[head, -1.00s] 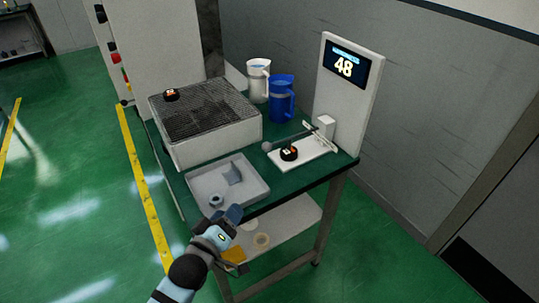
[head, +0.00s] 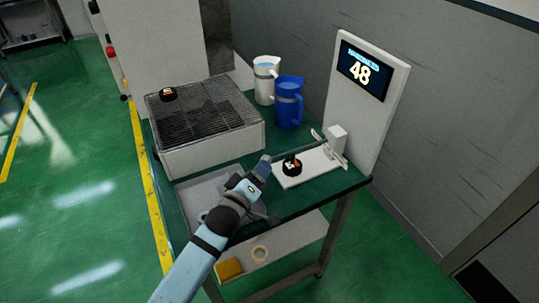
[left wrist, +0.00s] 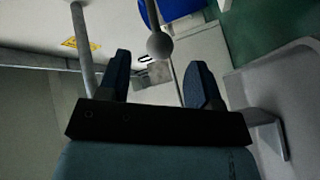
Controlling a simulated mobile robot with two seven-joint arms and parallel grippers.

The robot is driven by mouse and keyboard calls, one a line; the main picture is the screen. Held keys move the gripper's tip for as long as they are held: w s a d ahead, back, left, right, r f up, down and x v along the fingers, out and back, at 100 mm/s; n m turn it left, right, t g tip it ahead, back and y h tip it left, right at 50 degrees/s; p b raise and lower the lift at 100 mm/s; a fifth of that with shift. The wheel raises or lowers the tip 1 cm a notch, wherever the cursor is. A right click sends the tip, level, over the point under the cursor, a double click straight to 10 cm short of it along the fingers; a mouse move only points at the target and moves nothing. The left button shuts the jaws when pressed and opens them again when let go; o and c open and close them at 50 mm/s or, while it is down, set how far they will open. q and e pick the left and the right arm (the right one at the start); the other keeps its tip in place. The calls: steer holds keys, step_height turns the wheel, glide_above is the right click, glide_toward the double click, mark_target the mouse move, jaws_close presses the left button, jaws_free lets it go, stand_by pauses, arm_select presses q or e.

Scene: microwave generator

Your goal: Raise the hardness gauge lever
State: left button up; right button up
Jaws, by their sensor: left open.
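The hardness gauge has a white base plate (head: 318,166) and an upright panel (head: 376,110) whose screen reads 48. A black puck with a red and white top (head: 291,167) sits on the base plate. My left gripper (head: 263,166) is open at the left end of the plate, and it hides much of the lever's knob end in the head view. In the left wrist view, the lever's grey ball knob (left wrist: 160,45) appears between the two open fingers (left wrist: 158,72), near their tips. I cannot tell whether they touch it. My right gripper is out of view.
A grated box (head: 205,155) with another puck (head: 168,94) stands at the left of the green table. A white jug (head: 265,88) and a blue jug (head: 289,104) stand at the back. A grey tray (head: 195,196) lies partly under my left arm.

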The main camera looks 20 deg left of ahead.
arm_select(q)
steer(key=w, duration=0.4)
steer(key=w+d, duration=0.1)
steer(key=w, duration=0.2)
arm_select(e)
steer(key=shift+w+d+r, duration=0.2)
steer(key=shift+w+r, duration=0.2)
arm_select(q)
steer(key=shift+s, duration=0.1)
